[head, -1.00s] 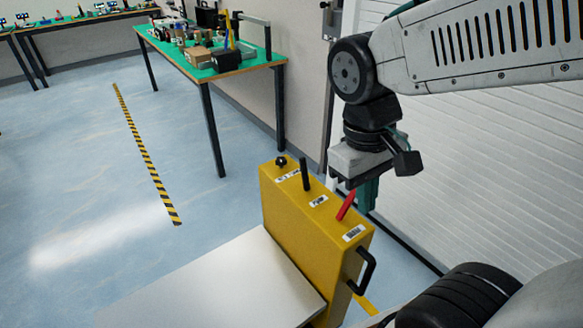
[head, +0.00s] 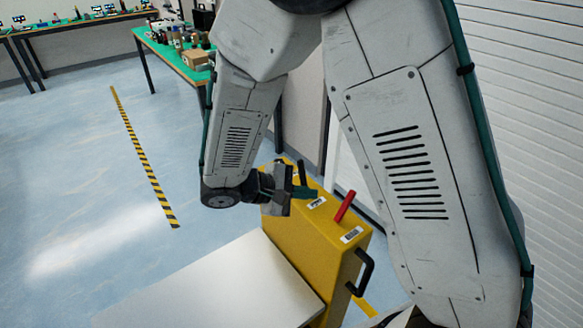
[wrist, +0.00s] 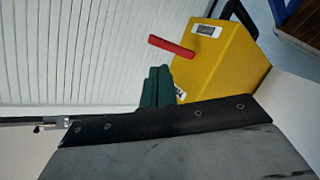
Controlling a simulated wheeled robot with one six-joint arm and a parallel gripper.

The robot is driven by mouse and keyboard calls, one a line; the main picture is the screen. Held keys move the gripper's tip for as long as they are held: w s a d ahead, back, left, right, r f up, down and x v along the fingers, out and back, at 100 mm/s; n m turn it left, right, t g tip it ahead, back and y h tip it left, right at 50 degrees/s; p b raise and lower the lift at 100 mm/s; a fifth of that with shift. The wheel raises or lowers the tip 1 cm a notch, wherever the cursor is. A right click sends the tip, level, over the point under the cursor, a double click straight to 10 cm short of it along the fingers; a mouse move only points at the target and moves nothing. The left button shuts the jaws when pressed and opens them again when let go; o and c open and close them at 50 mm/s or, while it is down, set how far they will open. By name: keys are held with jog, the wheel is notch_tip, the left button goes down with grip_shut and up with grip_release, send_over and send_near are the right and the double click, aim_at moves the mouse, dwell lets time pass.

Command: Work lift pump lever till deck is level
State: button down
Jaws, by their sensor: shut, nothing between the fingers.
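The yellow pump box (head: 335,250) stands at the end of the pale flat deck (head: 200,290); I cannot tell whether the deck is level. The black lever (head: 301,170) rises from the box top, near a small label. A red lever (head: 344,207) leans near the box's right end; it also shows in the wrist view (wrist: 172,46). My gripper (head: 306,193) is low over the box top, its teal fingers shut and empty, close beside the black lever. I cannot tell whether they touch it. In the wrist view the fingers (wrist: 157,87) point at the box top; the black lever is hidden there.
A black handle (head: 362,272) is on the box's near end. A white slatted wall (head: 540,80) is at the right. A green-topped bench (head: 160,48) stands behind. The floor left of the striped tape (head: 140,155) is clear.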

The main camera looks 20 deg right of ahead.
aim_at(303, 176)
jog(key=w+a+f+t, duration=0.2)
jog(key=w+a+t, duration=0.1)
jog(key=w+t, duration=0.2)
jog(key=w+a+f+n+t+h, duration=0.1)
jog(key=w+a+t, duration=0.3)
jog(key=w, duration=0.4)
jog(key=shift+a+f+t, duration=0.25)
jog(key=shift+f+t, duration=0.15)
jog(key=shift+f, duration=0.2)
jog(key=x, duration=1)
jog(key=shift+s, duration=0.15)
jog(key=shift+s+d+r, duration=0.15)
jog(key=shift+s+r, duration=0.05)
jog(key=shift+s, duration=0.35)
jog(key=shift+s+d+r, duration=0.2)
jog(key=shift+s, duration=0.35)
jog(key=shift+s+d+r, duration=0.15)
jog(key=shift+s+d, duration=0.1)
jog(key=shift+s, duration=0.5)
jog(key=shift+a, duration=0.1)
